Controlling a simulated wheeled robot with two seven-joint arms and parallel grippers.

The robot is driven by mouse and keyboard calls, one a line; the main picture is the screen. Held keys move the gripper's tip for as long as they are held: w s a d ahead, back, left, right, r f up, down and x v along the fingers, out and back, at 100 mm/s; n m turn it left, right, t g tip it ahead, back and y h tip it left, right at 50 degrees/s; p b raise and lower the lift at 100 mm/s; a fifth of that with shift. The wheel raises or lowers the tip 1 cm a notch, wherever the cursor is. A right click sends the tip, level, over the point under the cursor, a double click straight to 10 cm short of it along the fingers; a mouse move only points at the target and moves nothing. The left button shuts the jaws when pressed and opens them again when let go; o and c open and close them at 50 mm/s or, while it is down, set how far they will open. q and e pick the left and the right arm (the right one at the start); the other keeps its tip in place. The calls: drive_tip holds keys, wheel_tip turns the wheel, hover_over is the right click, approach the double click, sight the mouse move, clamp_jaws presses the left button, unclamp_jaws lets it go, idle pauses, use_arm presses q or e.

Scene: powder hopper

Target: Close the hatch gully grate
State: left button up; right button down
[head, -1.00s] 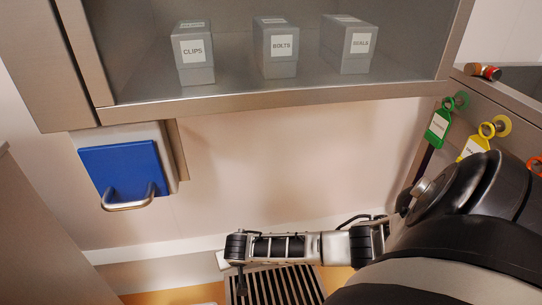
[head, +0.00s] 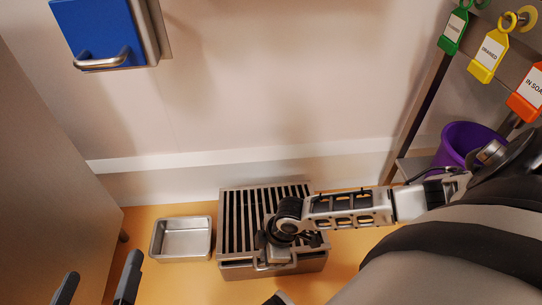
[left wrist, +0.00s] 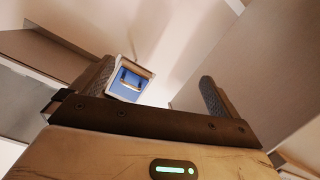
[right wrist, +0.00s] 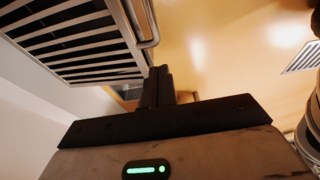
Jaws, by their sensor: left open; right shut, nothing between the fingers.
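The slatted metal grate (head: 240,212) lies over a low metal box (head: 300,263) on the floor in the head view. I cannot tell whether it sits fully flat. Its bar handle (head: 262,266) is at the near edge; the right wrist view shows the slats (right wrist: 78,45) and the handle (right wrist: 153,22). My right gripper (right wrist: 160,72) is shut and empty, its fingertips close beside the handle; contact is unclear. My right arm hides part of the grate in the head view. My left gripper (head: 97,284) is open and empty at the bottom left, away from the grate.
A small metal tray (head: 181,257) stands on the floor left of the box. A blue wall hatch (head: 92,28) with a handle is at upper left. A purple bucket (head: 462,142) and hanging tags (head: 488,55) are at right. A cabinet side (head: 50,170) bounds the left.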

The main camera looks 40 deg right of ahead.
drive_tip(key=b, duration=0.3)
hover_over(259, 269)
drive_tip(key=f, duration=0.6)
drive_tip(key=shift+s+d+f, duration=0.1)
drive_tip(key=shift+s+d, duration=0.2)
drive_tip(key=shift+d, duration=0.05)
drive_tip(key=shift+f+b, duration=0.6)
drive_tip(key=shift+f, duration=0.35)
use_arm(q)
drive_tip(key=r+t, duration=0.1)
drive_tip(key=w+r+h, duration=0.1)
drive_tip(key=r+t+h, duration=0.1)
drive_tip(key=shift+w+d+r+t, duration=0.1)
drive_tip(key=shift+w+r+t, duration=0.2)
drive_tip(key=shift+r, duration=0.05)
use_arm(e)
drive_tip(key=shift+f, duration=0.1)
